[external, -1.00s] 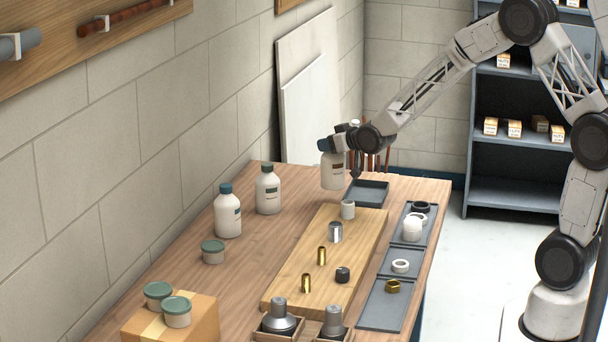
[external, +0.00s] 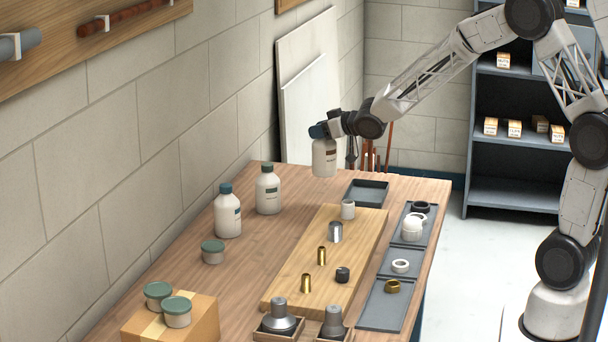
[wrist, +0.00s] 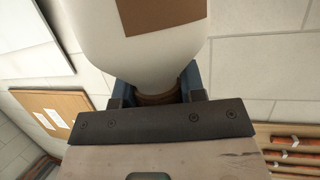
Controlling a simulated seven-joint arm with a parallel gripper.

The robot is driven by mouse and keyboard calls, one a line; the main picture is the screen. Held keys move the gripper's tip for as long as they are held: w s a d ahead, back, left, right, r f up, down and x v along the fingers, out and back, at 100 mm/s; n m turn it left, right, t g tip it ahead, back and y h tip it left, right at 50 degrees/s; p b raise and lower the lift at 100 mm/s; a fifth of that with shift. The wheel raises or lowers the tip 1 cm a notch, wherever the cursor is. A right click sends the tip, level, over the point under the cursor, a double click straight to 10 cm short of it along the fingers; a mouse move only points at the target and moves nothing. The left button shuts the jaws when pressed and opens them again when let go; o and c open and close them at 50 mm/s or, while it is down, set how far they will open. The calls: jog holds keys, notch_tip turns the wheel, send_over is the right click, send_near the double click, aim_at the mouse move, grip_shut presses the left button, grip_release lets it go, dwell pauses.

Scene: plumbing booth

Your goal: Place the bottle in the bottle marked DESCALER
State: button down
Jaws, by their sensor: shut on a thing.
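My gripper (external: 326,131) is shut on a white bottle (external: 324,158), holding it upright by its neck above the far end of the workbench. In the wrist view the held bottle (wrist: 140,40) shows its white body and a brown label patch, with the neck between the fingers. The label text cannot be read. Two more white bottles stand on the bench at the left: one with a blue cap (external: 228,212) and one with a dark green cap (external: 268,190). Their labels are too small to read. An empty dark tray (external: 352,197) lies below and right of the held bottle.
A wooden board (external: 299,268) with several fittings lies mid-bench. Grey trays (external: 380,315) with rings and a white fitting run along the right edge. Green-lidded tubs (external: 213,252) and a cardboard box (external: 205,325) are nearer. The bench is clear between the standing bottles and the board.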

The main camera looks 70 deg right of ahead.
jog(key=s+a+r+n+g+y, duration=0.1)
jog(key=a+r+n+y, duration=0.7)
jog(key=a, duration=0.5)
notch_tip(320, 180, up, 2)
jog(key=shift+a+y, duration=0.25)
jog(key=shift+y, duration=0.65)
jog(key=w+d, duration=0.1)
jog(key=w, duration=0.6)
jog(key=w+d+f, duration=0.1)
jog(key=w+d, duration=0.1)
jog(key=w, duration=0.6)
jog(key=shift+w+d+f, duration=0.25)
jog(key=shift+w, duration=0.05)
jog(key=shift+f, duration=1.9)
